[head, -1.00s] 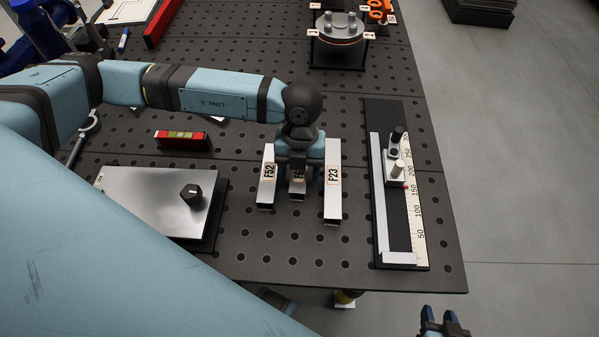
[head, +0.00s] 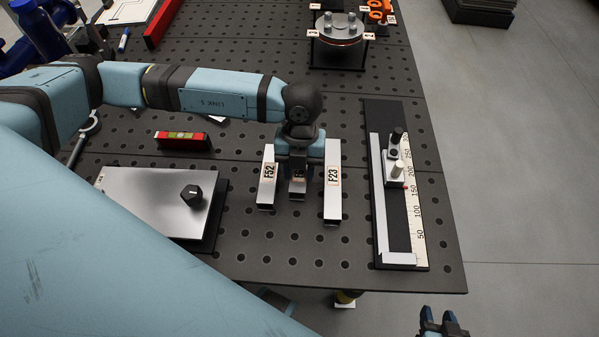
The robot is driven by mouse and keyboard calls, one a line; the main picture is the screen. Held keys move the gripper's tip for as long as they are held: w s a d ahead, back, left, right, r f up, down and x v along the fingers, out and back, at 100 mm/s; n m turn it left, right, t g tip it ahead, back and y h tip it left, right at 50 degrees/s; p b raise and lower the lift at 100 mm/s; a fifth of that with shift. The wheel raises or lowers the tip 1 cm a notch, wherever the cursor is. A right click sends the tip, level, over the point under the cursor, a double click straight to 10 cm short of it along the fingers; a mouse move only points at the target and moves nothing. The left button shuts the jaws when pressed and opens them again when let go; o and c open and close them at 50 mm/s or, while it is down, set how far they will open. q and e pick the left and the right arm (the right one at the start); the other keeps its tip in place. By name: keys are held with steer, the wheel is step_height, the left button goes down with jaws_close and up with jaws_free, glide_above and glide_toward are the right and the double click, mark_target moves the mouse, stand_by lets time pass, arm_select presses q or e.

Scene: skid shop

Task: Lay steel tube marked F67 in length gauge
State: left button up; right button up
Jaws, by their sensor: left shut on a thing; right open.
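Three steel tubes lie side by side on the dark perforated table. The left tube (head: 267,185) reads F52 and the right tube (head: 333,195) reads F23. My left gripper (head: 298,178) is over the middle tube (head: 298,194), shut on it and hiding most of its label. The tube's near end shows below the fingers. The length gauge (head: 397,215) lies to the right, with a scale along its right side, a stop at its near end and a slider (head: 396,172) with knobs. My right gripper (head: 440,322) is open and empty at the bottom edge, off the table.
A metal plate with a black knob (head: 160,200) lies left of the tubes. A red level (head: 182,140) lies behind it. A round flanged fixture (head: 339,32) stands at the back. The table strip between the F23 tube and gauge is clear.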

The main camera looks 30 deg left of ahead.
arm_select(q)
steer(key=shift+s+d+p+v, duration=0.15)
steer(key=shift+p+v, duration=0.35)
steer(key=shift+v, duration=0.4)
steer(key=shift+s+p+v, duration=0.2)
steer(key=shift+p+v, duration=0.3)
steer(key=shift+v, duration=0.4)
steer(key=shift+s+d+p+v, duration=0.15)
steer(key=shift+p+v, duration=0.35)
steer(key=shift+v, duration=0.4)
steer(key=shift+r, duration=0.1)
